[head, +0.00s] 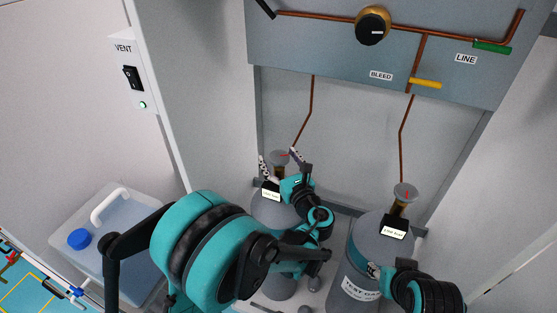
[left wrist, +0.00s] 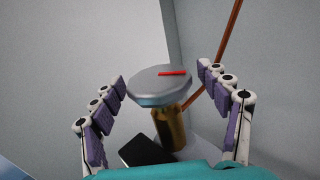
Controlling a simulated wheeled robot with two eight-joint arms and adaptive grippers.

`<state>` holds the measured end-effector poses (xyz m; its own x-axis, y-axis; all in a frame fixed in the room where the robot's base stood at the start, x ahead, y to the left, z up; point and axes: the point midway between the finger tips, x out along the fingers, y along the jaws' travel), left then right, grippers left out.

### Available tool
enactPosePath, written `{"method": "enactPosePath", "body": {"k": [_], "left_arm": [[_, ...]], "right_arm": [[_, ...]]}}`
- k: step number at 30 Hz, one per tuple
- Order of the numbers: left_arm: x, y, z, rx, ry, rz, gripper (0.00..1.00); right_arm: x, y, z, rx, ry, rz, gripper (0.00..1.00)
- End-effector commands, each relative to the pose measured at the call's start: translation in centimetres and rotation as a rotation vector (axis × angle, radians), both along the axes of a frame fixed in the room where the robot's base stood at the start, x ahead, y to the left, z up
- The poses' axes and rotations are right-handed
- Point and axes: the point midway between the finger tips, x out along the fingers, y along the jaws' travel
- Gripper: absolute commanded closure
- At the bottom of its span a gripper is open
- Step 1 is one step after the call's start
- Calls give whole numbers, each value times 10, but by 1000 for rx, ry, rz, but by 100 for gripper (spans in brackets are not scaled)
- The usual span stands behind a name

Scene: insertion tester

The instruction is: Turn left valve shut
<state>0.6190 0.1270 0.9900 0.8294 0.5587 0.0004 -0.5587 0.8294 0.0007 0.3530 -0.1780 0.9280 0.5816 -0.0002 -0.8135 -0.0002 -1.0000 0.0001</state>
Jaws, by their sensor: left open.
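The left valve is a grey round knob (head: 279,156) with a red mark, on a brass stem atop the left grey cylinder (head: 272,215). In the left wrist view the knob (left wrist: 155,88) stands between the fingers, its red mark pointing roughly sideways, and the brass stem (left wrist: 170,128) shows below. My left gripper (head: 279,157) is open, with one finger on each side of the knob and a visible gap on both sides. The fingertips and purple pads show in the left wrist view (left wrist: 160,84). Part of my right arm shows at the lower right; its fingers cannot be made out.
The right cylinder (head: 352,290) has a similar valve (head: 404,192). A panel above holds a black and gold knob (head: 373,26), a yellow handle (head: 426,83) and a green handle (head: 492,47). Copper pipes run down behind the valves. A jug (head: 117,245) stands at left.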

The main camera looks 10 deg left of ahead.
Motion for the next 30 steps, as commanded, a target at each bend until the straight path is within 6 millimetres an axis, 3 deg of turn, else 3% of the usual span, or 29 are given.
{"method": "enactPosePath", "body": {"k": [5,11,22,30], "left_arm": [[0,0,0,0,0,0,24],[0,0,0,-1,-1,0,74],[-1,0,0,-1,0,-32,75],[-1,2,0,-1,0,-182,75]], "right_arm": [[0,0,0,0,0,0,60],[0,0,0,0,0,0,60],[0,0,0,0,0,0,60],[0,0,0,0,0,0,60]]}}
